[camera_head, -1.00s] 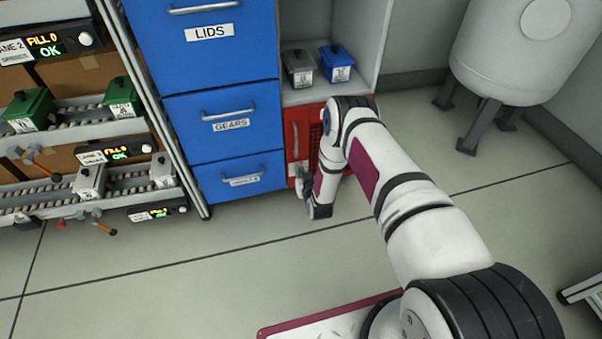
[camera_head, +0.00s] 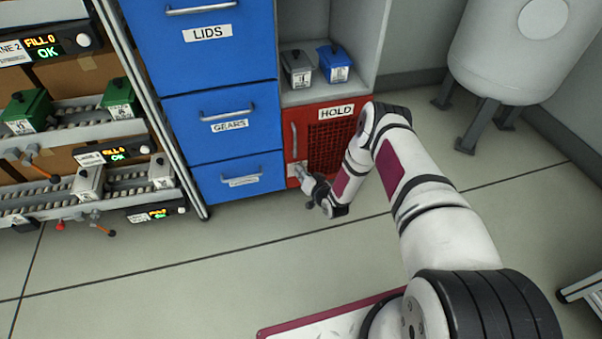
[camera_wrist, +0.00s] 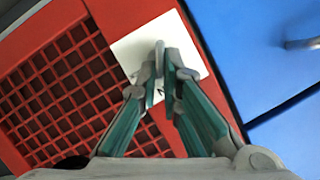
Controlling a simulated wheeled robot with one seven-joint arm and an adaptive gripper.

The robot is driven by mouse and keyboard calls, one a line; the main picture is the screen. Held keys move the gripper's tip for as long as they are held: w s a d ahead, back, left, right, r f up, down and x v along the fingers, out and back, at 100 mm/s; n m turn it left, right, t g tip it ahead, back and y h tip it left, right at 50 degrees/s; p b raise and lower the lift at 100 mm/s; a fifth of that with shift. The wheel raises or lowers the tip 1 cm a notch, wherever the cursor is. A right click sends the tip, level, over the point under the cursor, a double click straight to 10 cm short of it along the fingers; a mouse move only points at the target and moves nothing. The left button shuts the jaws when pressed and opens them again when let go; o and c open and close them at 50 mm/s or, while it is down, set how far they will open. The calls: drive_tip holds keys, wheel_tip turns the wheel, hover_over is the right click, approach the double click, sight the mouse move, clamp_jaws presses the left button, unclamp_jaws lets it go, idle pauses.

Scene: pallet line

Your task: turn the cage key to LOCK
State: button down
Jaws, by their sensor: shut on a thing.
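The red cage (camera_head: 330,145) with a dark mesh front and a HOLD label (camera_head: 336,112) stands low beside the blue drawers. In the wrist view its red mesh (camera_wrist: 60,100) fills the left side. A white key plate (camera_wrist: 135,48) sits on its door, with lettering mostly covered by my fingers. My gripper (camera_wrist: 165,70) is shut on the grey cage key (camera_wrist: 159,50), in front of the plate. In the head view my gripper (camera_head: 303,176) is at the lower left of the cage door. The key's exact setting cannot be read.
Blue drawers (camera_head: 222,110) stand directly left of the cage. A grey bin (camera_head: 297,68) and a blue bin (camera_head: 335,62) sit on the shelf above it. A white tank (camera_head: 525,50) stands at the right.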

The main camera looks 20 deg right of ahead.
drive_tip(key=shift+d+f+m+t+y, duration=0.15)
drive_tip(key=shift+f+m+t+y, duration=0.4)
drive_tip(key=shift+m, duration=1.05)
drive_tip(key=shift+d+f+m+t+y, duration=0.15)
drive_tip(key=shift+m+t+y, duration=0.15)
drive_tip(key=shift+m+y, duration=0.95)
drive_tip(key=shift+d+f+m+t+y, duration=0.25)
drive_tip(key=shift+m+t, duration=0.2)
drive_tip(key=shift+m, duration=1.5)
drive_tip(key=shift+a, duration=0.15)
drive_tip(key=c, duration=1.8)
unclamp_jaws()
drive_tip(key=shift+o, duration=0.2)
drive_tip(key=shift+r, duration=0.1)
drive_tip(key=shift+s, duration=0.1)
drive_tip(key=v, duration=1.2)
